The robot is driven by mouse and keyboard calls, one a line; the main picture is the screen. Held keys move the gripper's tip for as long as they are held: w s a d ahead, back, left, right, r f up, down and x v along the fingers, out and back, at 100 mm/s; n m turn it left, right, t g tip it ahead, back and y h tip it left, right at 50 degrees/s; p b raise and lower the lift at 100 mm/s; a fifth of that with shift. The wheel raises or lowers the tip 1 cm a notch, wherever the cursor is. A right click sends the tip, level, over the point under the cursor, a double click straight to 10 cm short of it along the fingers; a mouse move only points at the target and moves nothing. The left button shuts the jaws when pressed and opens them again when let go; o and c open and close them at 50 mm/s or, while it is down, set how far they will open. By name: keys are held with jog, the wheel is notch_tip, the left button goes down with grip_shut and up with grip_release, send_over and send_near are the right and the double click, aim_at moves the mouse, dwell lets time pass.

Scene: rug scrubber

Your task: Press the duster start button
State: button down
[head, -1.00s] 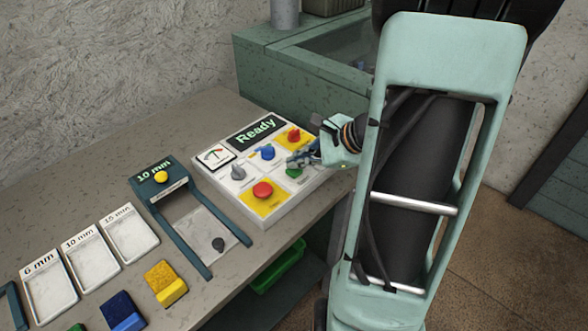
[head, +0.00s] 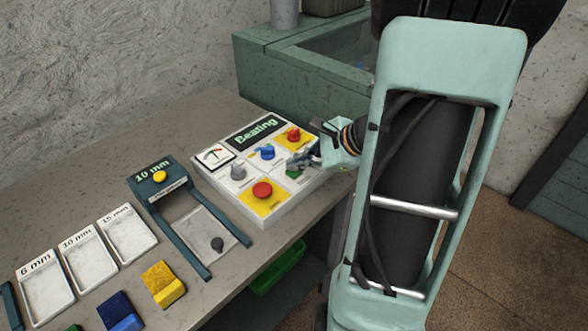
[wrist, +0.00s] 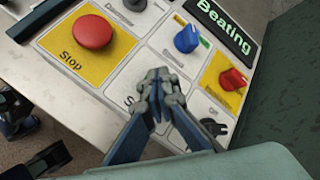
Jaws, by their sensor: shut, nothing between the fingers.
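The white control panel (head: 277,208) lies on the workbench, and its display (head: 255,133) reads "Beating". It also shows in the wrist view (wrist: 165,50). A bit of the green button (head: 291,173) shows below my gripper (head: 300,158) in the head view. In the wrist view my gripper (wrist: 158,85) is shut and empty, with its tips over the panel cell whose label begins with "S". The fingers hide the button there, so I cannot tell whether they touch it. The red Stop button (wrist: 92,31) is on a yellow square to the left.
The panel also carries a blue knob (head: 266,152), a grey knob (head: 238,172) and a red knob (head: 293,134). A 10 mm gauge stand (head: 158,180), labelled trays (head: 88,256) and coloured brushes (head: 163,283) are left. A green tank (head: 300,75) stands behind.

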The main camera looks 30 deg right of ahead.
dwell(0.4)
jog(key=shift+r+p, duration=0.65)
jog(key=shift+r, duration=0.2)
jog(key=shift+r, duration=0.1)
notch_tip(320, 180, up, 5)
jog(key=p, duration=0.4)
dwell(0.6)
